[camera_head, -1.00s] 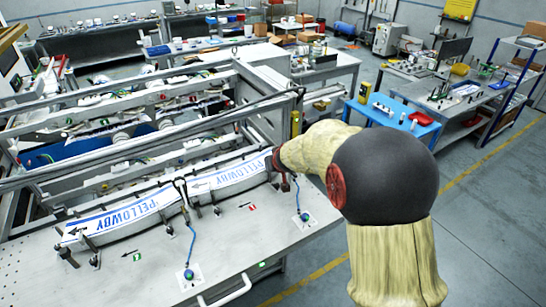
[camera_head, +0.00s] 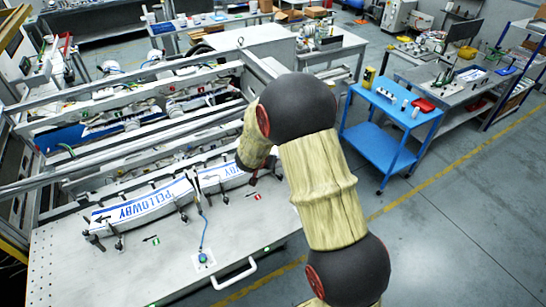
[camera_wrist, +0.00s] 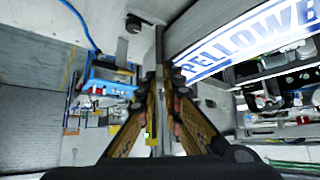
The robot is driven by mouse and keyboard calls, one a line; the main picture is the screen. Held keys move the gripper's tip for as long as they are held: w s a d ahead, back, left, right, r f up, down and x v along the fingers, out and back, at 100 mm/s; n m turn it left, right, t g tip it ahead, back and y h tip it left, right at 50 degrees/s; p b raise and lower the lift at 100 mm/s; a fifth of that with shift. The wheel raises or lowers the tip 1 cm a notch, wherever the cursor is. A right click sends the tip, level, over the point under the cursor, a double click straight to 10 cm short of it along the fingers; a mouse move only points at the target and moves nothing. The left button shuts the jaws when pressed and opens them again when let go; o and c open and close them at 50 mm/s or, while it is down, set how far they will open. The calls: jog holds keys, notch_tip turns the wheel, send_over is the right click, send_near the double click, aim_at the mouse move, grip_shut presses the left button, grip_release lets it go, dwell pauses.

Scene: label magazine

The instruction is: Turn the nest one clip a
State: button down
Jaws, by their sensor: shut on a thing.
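My gripper (camera_wrist: 163,78) is shut on a slim grey upright bar (camera_wrist: 159,45) in the wrist view, a finger on each side. The bar appears to be part of a clip; the frames do not show which clip. A white strip with blue PELLOWBY print (camera_wrist: 250,40) lies just right of it.
A grey bench top (camera_head: 110,275) with a white handle (camera_head: 233,275) lies in front of the strips. A frame of metal rails (camera_head: 130,97) stands behind. A blue cart (camera_head: 385,150) stands to the right, with clear floor before it.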

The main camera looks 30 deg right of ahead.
jog(key=shift+w+a+m+g+h, duration=0.15)
jog(key=shift+w+m+g+h, duration=0.2)
jog(key=shift+m+g, duration=0.65)
jog(key=shift+w+a+m+g+h, duration=0.2)
jog(key=shift+m+g+h, duration=0.3)
jog(key=shift+m, duration=0.75)
jog(key=shift+w+a+m+g+h, duration=0.1)
jog(key=shift+w+m+g+h, duration=0.2)
jog(key=shift+m+g, duration=0.75)
jog(key=c, duration=2.1)
grip_release()
jog(key=shift+w, duration=0.1)
jog(key=shift+o, duration=0.7)
jog(key=shift+r, duration=0.1)
jog(key=v, duration=1.2)
